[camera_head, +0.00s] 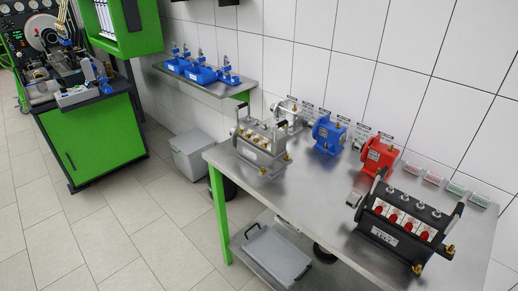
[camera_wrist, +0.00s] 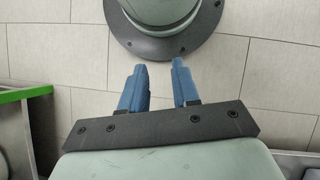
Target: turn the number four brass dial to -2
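A grey pump unit (camera_head: 262,146) stands at the left end of the steel table, with a row of small brass-coloured dials on its front. A black pump unit (camera_head: 398,238) stands at the front right, with several red round dials on white plates and brass fittings at its edge. Numbers and dial settings are too small to read, so I cannot tell which dial is number four. My gripper (camera_wrist: 159,68) shows in the wrist view with its two blue fingers apart and nothing between them. It is over the tiled floor, away from the dials, and is not in the head view.
The steel table (camera_head: 310,190) also holds a blue pump (camera_head: 328,135), a red pump (camera_head: 376,157) and several small display blocks (camera_head: 433,178) along the wall. A wall shelf (camera_head: 215,87) carries blue parts. A green cabinet (camera_head: 98,140) stands at the left.

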